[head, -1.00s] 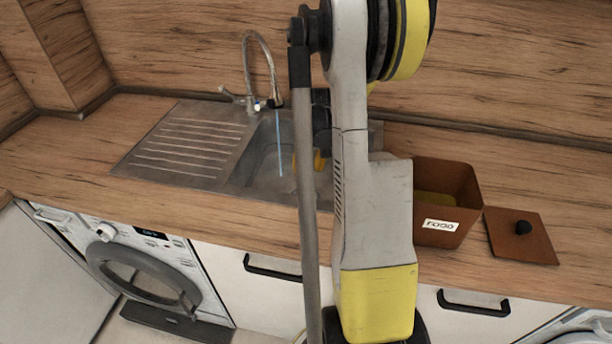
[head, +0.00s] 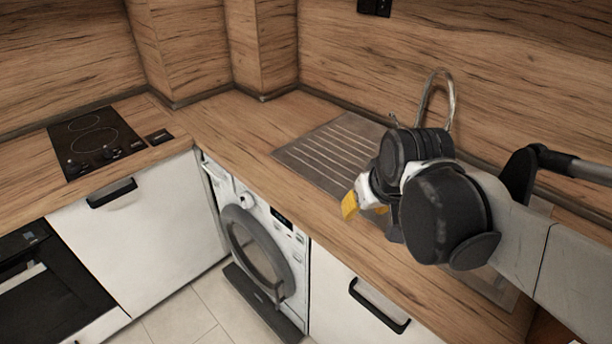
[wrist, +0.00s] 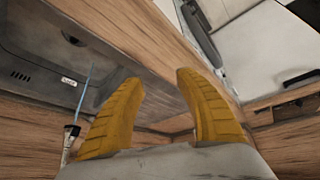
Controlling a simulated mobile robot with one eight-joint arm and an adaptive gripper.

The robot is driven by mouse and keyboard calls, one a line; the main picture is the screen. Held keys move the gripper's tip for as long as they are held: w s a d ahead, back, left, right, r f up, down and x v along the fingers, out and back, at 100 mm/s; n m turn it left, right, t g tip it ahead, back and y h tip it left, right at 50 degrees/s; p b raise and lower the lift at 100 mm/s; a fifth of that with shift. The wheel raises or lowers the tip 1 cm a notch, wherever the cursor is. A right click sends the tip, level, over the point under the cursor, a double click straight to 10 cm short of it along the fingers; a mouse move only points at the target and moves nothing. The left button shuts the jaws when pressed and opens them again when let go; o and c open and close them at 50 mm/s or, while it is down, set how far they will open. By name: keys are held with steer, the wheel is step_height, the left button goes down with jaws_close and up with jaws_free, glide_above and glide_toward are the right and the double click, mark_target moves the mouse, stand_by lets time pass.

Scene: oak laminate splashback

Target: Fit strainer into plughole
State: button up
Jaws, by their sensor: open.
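My gripper (wrist: 159,77) is open, with nothing between its two yellow fingers in the wrist view. In the head view my gripper (head: 362,206) hangs above the front of the counter, in front of the ribbed drainer (head: 325,150). The sink bowl (wrist: 35,50) is at the left of the wrist view, and a dark round hole that looks like the plughole (wrist: 72,39) shows in it. A thin blue water stream (wrist: 85,90) runs from the tap (wrist: 72,133). My arm hides most of the sink in the head view. I cannot make out a strainer in either current view.
The tap's arched spout (head: 437,90) rises behind my wrist. A hob (head: 95,140) lies on the left counter. A washing machine (head: 255,240) is under the worktop. The worktop (head: 235,125) between hob and drainer is clear.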

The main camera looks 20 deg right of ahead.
steer(key=s+a+n+t+y, duration=0.1)
steer(key=s+a, duration=0.4)
steer(key=a, duration=0.1)
steer(key=shift+a, duration=0.4)
stand_by(0.8)
